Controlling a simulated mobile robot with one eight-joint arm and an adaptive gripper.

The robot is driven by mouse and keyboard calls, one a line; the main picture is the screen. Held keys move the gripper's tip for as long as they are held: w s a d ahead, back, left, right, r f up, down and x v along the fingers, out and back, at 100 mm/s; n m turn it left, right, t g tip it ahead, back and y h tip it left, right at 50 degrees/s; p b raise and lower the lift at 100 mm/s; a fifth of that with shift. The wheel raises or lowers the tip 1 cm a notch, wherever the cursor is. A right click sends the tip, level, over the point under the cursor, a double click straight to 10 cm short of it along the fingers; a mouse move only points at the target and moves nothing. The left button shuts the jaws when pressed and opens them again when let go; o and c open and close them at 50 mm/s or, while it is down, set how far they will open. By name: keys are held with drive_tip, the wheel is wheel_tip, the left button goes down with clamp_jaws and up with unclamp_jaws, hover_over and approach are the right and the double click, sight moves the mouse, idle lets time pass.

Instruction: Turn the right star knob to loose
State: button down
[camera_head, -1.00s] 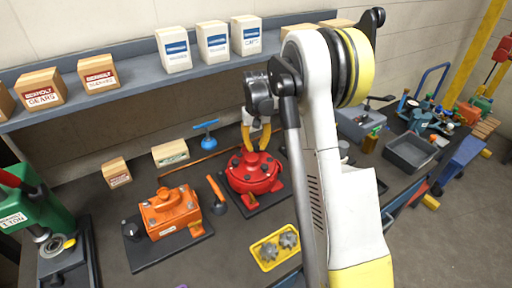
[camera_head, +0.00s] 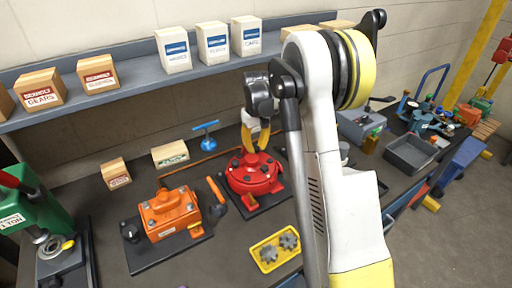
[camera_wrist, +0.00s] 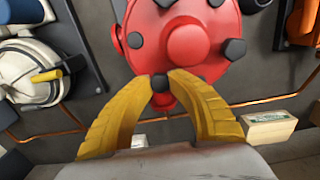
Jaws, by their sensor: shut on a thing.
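A round red motor housing (camera_head: 252,180) with several dark knobs on its top sits on a dark plate on the bench. In the wrist view the red housing (camera_wrist: 182,40) fills the upper middle. My gripper (camera_head: 255,149) reaches down from above to the back part of the housing. Its two yellow fingers are closed in on a small dark knob (camera_wrist: 160,83), one on each side. I cannot make out star lobes on this knob, nor any loose or tight mark. Other dark knobs (camera_wrist: 236,49) on the housing are free.
An orange motor (camera_head: 170,213) stands on a plate to the left. A yellow tray (camera_head: 275,249) with dark gears lies in front. A blue T-handle (camera_head: 206,128) and a small box (camera_head: 170,154) are behind. A shelf (camera_head: 130,84) runs along the wall.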

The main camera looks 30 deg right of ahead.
sight(256, 148)
drive_tip(key=c, duration=1.2)
unclamp_jaws()
wheel_tip(256, 148, up, 12)
